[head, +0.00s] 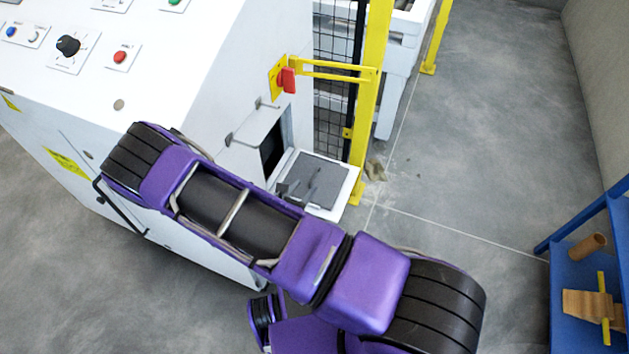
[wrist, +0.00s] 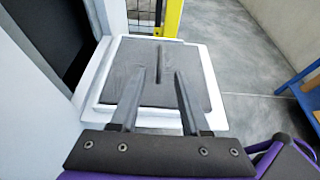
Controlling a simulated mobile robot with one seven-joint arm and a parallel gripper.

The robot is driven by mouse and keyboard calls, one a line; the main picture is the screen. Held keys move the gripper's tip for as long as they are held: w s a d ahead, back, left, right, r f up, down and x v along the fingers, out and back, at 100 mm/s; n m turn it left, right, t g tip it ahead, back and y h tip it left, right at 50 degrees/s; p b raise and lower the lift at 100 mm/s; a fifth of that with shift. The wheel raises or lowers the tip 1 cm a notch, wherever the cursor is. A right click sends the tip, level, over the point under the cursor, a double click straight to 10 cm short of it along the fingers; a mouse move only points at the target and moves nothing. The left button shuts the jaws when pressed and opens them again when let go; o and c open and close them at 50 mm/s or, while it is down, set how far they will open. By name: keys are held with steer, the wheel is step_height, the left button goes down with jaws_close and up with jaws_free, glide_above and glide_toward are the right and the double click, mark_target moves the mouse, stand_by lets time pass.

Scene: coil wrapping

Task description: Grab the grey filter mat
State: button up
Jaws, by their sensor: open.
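The grey filter mat (head: 325,170) lies on a white tray (head: 347,190) that sticks out from the white machine's side opening. In the wrist view, the mat (wrist: 126,64) fills most of the tray (wrist: 219,108), with a thin dark upright ridge near its middle. My gripper (head: 300,188) is over the mat, open and empty. In the wrist view, the two fingers of my gripper (wrist: 160,78) reach over the mat, with the ridge in line with the gap between them. I cannot tell whether the fingertips touch the mat.
The white machine (head: 225,75) with its dark opening (head: 272,148) stands left of the tray. A yellow post (head: 371,100) and a black mesh fence (head: 333,110) stand close behind it. A blue shelf (head: 575,275) is at right. The floor between is mostly clear.

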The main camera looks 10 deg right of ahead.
mark_target(315, 174)
steer(key=b+x, duration=0.1)
steer(key=x, duration=0.8)
steer(key=shift+r, duration=0.1)
jaws_close()
